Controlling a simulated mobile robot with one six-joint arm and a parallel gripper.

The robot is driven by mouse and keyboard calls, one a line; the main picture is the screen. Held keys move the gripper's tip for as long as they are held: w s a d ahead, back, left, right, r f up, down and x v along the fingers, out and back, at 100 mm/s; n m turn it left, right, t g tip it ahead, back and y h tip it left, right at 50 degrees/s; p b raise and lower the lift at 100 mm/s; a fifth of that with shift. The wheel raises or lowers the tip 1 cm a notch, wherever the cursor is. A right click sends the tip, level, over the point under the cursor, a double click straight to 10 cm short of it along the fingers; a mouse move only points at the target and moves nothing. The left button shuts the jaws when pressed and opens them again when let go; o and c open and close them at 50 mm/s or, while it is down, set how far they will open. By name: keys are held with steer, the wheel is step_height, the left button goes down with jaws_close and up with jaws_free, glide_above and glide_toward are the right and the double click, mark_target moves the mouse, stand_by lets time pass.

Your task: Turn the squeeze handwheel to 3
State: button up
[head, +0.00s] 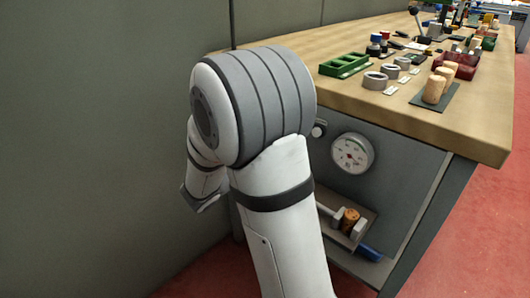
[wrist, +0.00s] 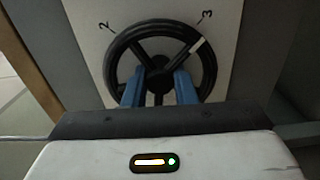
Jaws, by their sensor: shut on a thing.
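The squeeze handwheel (wrist: 117,52) is a black spoked wheel on a pale plate in the wrist view. The plate carries a 2 at upper left and a 3 (wrist: 207,14) at upper right, each with a tick. A white mark (wrist: 198,46) on the wheel's rim sits near the 3, slightly clockwise of its tick. My gripper (wrist: 160,74) has its blue fingers at the wheel, one on each side of the hub, and is shut on it. The exact contact is partly hidden by the fingers. In the head view my arm hides the gripper and the handwheel.
A round gauge (head: 352,153) is on the bench's grey side panel. Below it, a cork (head: 350,219) sits between jaws. The wooden bench top (head: 420,112) holds a green tray (head: 345,65), grey rings and upright corks (head: 434,89). A plain wall (head: 110,130) is at left.

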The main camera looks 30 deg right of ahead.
steer(key=o, duration=0.7)
steer(key=p+v, duration=0.2)
steer(key=v, duration=0.5)
steer(key=shift+a, duration=0.4)
steer(key=shift+s, duration=0.1)
